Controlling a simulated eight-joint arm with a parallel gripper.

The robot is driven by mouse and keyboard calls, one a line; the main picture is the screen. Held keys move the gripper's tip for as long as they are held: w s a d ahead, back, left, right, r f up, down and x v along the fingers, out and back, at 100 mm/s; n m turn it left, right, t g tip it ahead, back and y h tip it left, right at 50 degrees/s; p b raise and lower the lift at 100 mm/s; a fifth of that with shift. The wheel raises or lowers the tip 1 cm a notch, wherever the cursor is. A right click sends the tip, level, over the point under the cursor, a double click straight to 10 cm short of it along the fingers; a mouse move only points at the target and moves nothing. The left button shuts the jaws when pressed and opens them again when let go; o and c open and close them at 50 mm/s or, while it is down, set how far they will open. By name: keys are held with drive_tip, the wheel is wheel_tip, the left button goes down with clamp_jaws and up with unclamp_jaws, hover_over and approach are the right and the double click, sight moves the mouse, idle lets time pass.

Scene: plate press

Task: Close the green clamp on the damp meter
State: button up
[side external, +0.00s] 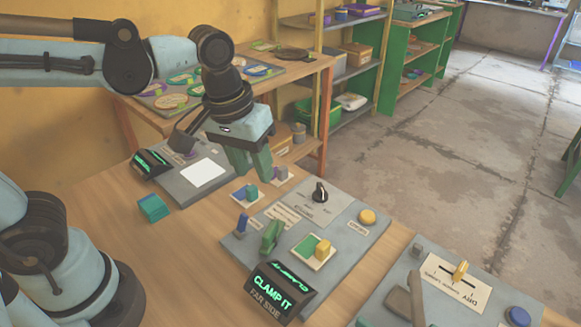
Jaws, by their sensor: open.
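A grey panel (350,232) in the middle of the table carries a dark display (280,290) that reads "CLAMP IT" and "FAR SIDE". On this panel stands an upright green piece (271,236), which looks like the green clamp; whether it is open or closed cannot be told. To its right is a pale plate with a green patch and a yellow block (322,249). Which panel is the damp meter cannot be read. My gripper (249,172) points down with green fingers, above and behind the panel, apart from the green piece. It appears empty.
A blue block (242,224), a black knob (320,192) and a yellow button (367,216) are on the same panel. Another panel (440,290) lies at the right, one (200,172) at the back left. A teal block (153,208) lies on bare wood.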

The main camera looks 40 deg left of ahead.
sight(271, 226)
drive_tip(key=shift+d+f+n+g+y, duration=0.1)
drive_tip(key=shift+d+f+n+g, duration=0.4)
drive_tip(key=shift+f, duration=1.45)
drive_tip(key=shift+d+f+m+g+y, duration=0.1)
drive_tip(key=shift+d+f+g, duration=0.45)
drive_tip(key=shift+f, duration=1.35)
drive_tip(key=shift+d+f+n+g+y, duration=0.25)
drive_tip(key=shift+d+f, duration=0.6)
drive_tip(key=shift+f, duration=1.1)
clamp_jaws()
